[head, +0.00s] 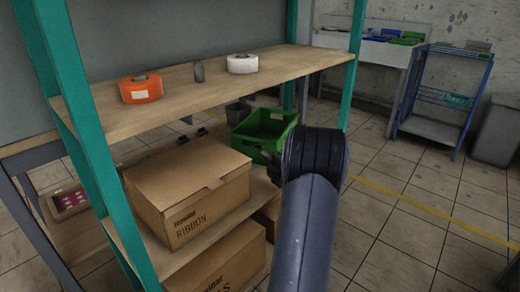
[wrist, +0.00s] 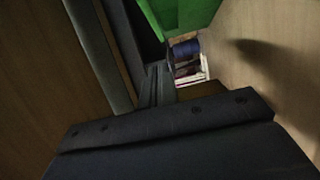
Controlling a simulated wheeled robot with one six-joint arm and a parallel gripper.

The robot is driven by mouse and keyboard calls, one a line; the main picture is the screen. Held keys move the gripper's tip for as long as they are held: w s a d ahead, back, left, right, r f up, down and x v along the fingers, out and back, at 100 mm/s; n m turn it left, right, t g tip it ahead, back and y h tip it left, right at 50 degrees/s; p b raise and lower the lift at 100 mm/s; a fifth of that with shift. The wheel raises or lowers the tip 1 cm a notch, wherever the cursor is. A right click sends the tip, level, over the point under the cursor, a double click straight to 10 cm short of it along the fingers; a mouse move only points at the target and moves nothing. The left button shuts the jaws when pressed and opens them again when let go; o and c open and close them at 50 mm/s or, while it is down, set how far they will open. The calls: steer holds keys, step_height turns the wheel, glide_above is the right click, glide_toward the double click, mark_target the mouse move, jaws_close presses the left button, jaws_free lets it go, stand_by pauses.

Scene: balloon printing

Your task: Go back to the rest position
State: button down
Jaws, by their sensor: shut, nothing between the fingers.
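My arm reaches forward at the right of the shelving unit in the head view, and its own links hide my gripper there. In the wrist view my gripper (wrist: 158,82) shows as dark fingers close together, shut and empty. A green crate (head: 256,140) stands on the lower shelf, just left of my arm's bend. Its green wall also shows in the wrist view (wrist: 187,14), just beyond the fingertips. Brown wood-coloured surfaces lie on both sides of the gripper in the wrist view.
A cardboard ribbon box (head: 205,205) sits on the lower shelf. A teal post (head: 352,70) stands near my arm. Open tiled floor (head: 400,235) lies at right.

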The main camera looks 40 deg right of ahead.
steer(key=s, duration=0.3)
steer(key=shift+s+a+p, duration=0.3)
steer(key=shift+s, duration=0.05)
